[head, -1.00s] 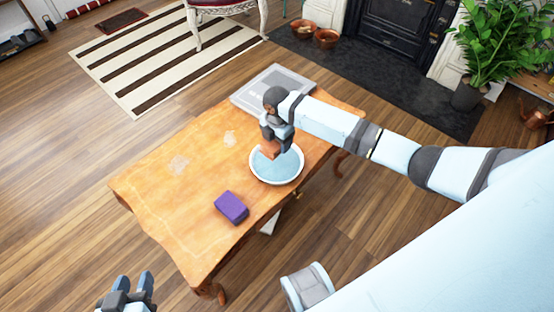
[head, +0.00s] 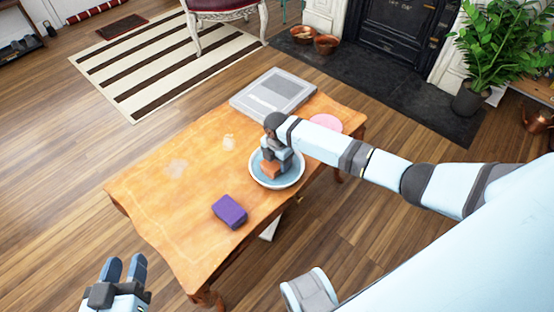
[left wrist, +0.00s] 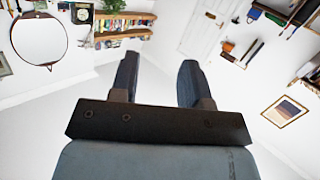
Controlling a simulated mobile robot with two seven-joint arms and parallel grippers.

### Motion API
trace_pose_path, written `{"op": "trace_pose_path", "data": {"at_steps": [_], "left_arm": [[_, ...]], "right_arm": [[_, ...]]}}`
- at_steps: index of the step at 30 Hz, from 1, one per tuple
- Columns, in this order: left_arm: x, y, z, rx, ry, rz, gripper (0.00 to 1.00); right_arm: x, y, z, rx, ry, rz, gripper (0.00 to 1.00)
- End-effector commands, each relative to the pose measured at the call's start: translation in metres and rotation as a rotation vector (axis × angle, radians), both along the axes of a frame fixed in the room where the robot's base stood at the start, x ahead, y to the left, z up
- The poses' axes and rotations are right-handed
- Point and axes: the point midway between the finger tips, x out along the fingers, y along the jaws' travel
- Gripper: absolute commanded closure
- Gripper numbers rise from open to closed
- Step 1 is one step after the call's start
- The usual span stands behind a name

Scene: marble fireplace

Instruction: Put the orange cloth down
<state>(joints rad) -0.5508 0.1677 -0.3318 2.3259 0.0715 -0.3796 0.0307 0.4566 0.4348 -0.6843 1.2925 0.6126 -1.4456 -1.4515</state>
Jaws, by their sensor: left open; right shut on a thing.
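The orange cloth (head: 269,170) is a small folded piece in the jaws of my right gripper (head: 272,162). My right gripper is shut on it, over a round white-rimmed bowl (head: 291,182) with a blue inside. I cannot tell whether the cloth touches the bowl's inside. My left gripper (head: 124,267) is open and empty at the lower left, off the table; its two fingers also show apart in the left wrist view (left wrist: 160,82).
The wooden table (head: 195,205) bears a purple block (head: 229,211), a grey book-like slab (head: 272,95), a pink round thing (head: 326,123) partly behind my right arm, and two pale smudges. The table's left part is mostly clear.

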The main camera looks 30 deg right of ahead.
Motion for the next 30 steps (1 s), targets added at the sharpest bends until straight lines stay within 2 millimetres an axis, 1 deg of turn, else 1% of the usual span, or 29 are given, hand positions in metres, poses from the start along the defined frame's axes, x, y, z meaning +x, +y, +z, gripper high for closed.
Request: {"op": "trace_pose_path", "data": {"at_steps": [1,4,14,17,19,21,25,30], "left_arm": [[-0.001,0.000,-0.002,0.001,0.004,0.001,0.57],[-0.001,0.001,-0.003,0.003,0.007,0.003,0.57],[-0.001,0.003,-0.004,0.004,0.011,0.008,0.57],[-0.001,0.004,-0.001,0.012,0.018,0.009,0.57],[-0.002,0.007,-0.004,0.029,0.040,0.013,0.57],[-0.011,0.013,-0.026,0.059,0.123,0.027,0.57],[-0.018,0.021,-0.041,0.100,0.195,0.038,0.57],[-0.023,0.027,-0.048,0.129,0.241,0.043,0.57]], "right_arm": [[0.000,0.000,-0.001,0.000,0.000,0.000,0.32],[0.000,0.000,-0.001,0.000,0.000,0.000,0.09],[0.000,0.000,0.002,0.000,-0.001,0.000,0.09],[0.001,0.000,0.015,0.000,-0.003,0.000,0.09],[0.001,0.000,0.028,0.000,-0.003,0.000,0.09],[0.001,0.000,0.044,0.000,-0.003,0.001,0.09],[0.001,0.000,0.073,0.000,-0.004,0.001,0.09],[0.000,0.000,0.103,0.000,-0.001,0.001,0.09]]}}
